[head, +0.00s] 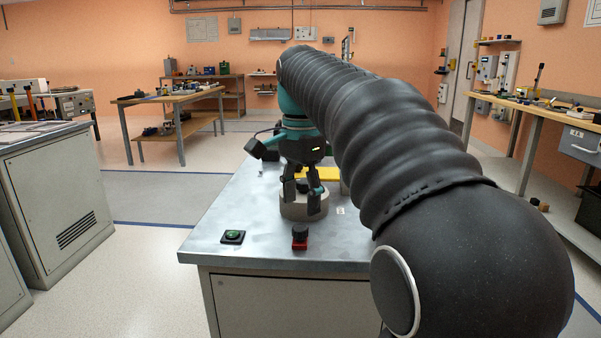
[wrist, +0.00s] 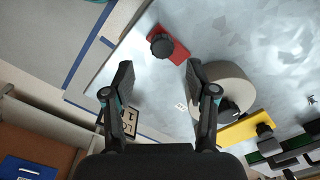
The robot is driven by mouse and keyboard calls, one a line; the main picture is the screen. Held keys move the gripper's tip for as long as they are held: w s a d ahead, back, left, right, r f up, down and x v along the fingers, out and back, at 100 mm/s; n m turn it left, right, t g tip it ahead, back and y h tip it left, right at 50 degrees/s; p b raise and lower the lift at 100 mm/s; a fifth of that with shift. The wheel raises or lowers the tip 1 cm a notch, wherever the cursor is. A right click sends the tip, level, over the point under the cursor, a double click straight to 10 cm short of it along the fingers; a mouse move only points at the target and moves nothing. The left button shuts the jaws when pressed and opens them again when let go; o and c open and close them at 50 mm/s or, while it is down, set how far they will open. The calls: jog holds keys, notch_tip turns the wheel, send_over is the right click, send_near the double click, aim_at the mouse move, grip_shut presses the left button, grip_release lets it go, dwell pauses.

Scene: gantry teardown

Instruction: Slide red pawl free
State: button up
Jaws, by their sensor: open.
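The red pawl (head: 300,243) is a small red block with a black knob on top, near the front edge of the metal bench top. In the wrist view the red pawl (wrist: 181,54) lies beyond my fingertips, its black knob at its left part. My gripper (head: 302,208) points down over the bench, behind the pawl in the head view. In the wrist view my gripper (wrist: 160,66) has its fingers spread with nothing between them. The fingers are apart from the pawl. The pawl's underside and how it is held are hidden.
A grey round hub (wrist: 226,88) stands close beside my right finger in the wrist view. Beyond it is a yellow plate (wrist: 236,131) with a black knob. A green-topped button box (head: 232,237) sits left of the pawl. Bench top between them is clear.

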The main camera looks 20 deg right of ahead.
aim_at(301, 228)
jog(key=shift+r, duration=2.85)
jog(key=s+a+f+n+t, duration=0.3)
jog(key=s+f+n+t, duration=0.2)
jog(key=s+f+n, duration=0.8)
jog(key=s+f, duration=0.7)
jog(key=f, duration=0.4)
jog(key=shift+a+n+t, duration=0.15)
jog(key=shift+n+t, duration=0.15)
